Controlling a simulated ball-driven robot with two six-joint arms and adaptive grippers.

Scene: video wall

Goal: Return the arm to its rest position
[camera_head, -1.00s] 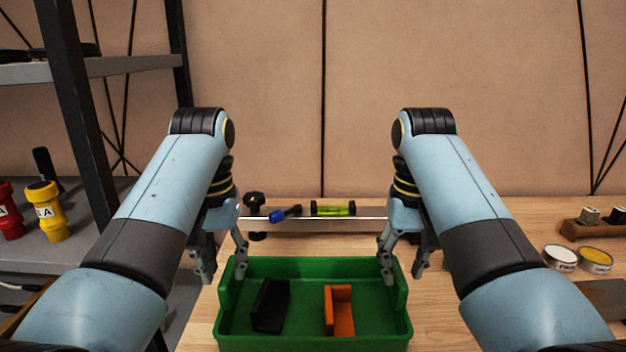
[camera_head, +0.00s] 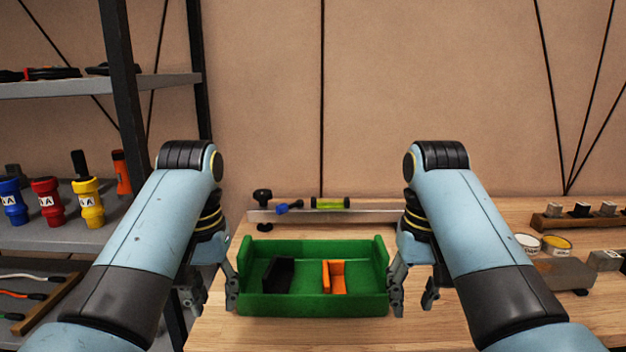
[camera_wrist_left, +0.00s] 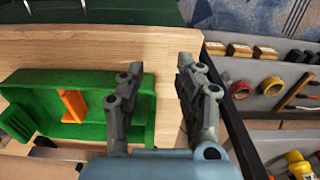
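My left gripper (camera_head: 211,296) hangs just left of the green tray (camera_head: 320,305) in the head view, its fingers apart. In the left wrist view, the left gripper (camera_wrist_left: 158,88) is open with nothing between its fingers; one finger overlaps the tray's end (camera_wrist_left: 144,112) in the picture. My right gripper (camera_head: 414,297) hangs by the tray's right end, fingers apart and empty. Both arms reach forward and point down at a similar height. I cannot tell whether either gripper touches the tray.
The tray on the wooden bench holds a black piece (camera_head: 278,274) and an orange piece (camera_head: 334,277). A metal bar with a green level (camera_head: 330,203) lies behind it. A shelf with coloured cylinders (camera_head: 88,205) stands left, its black post (camera_head: 126,90) near my left arm. Tins (camera_head: 556,244) sit right.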

